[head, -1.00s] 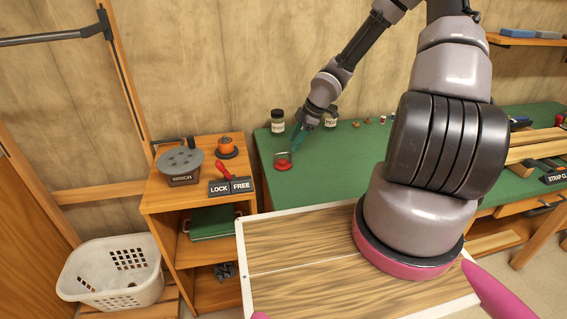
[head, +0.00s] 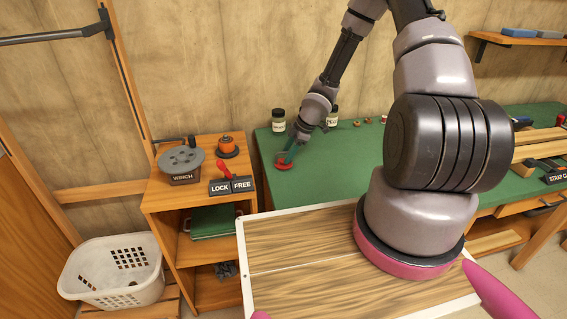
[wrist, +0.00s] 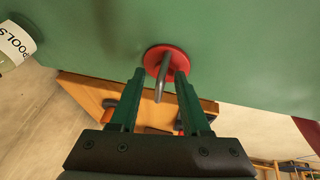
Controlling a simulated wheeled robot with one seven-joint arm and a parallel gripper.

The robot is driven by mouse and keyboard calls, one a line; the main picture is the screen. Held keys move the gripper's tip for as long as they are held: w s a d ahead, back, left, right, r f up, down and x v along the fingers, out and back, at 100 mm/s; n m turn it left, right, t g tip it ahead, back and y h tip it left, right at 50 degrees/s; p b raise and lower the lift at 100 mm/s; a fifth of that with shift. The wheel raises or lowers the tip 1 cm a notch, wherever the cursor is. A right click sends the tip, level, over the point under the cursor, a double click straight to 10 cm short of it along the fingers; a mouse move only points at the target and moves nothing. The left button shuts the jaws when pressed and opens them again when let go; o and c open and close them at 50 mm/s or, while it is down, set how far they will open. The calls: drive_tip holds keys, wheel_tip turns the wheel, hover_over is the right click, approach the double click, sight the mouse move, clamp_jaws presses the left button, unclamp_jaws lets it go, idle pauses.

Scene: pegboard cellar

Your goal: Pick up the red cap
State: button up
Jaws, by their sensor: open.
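The red cap (head: 284,163) lies on the green bench top near its front left corner. In the wrist view the red cap (wrist: 166,58) is a round red disc with a grey metal handle (wrist: 163,78) standing up from it. My gripper (head: 287,154) is over the cap in the head view and partly hides it. In the wrist view my gripper (wrist: 156,75) is open, its two green fingers on either side of the handle. I cannot tell whether the fingers touch it.
Two jars stand behind on the bench; one jar (head: 278,120) is left of my wrist. A wooden cabinet (head: 160,195) with a winch (head: 181,160) and a red-handled lever (head: 224,170) stands at left. A white basket (head: 90,280) is on the lower left. Open green surface (head: 350,160) lies right of the cap.

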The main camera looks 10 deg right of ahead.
clamp_jaws()
drive_tip(key=shift+r, duration=0.1)
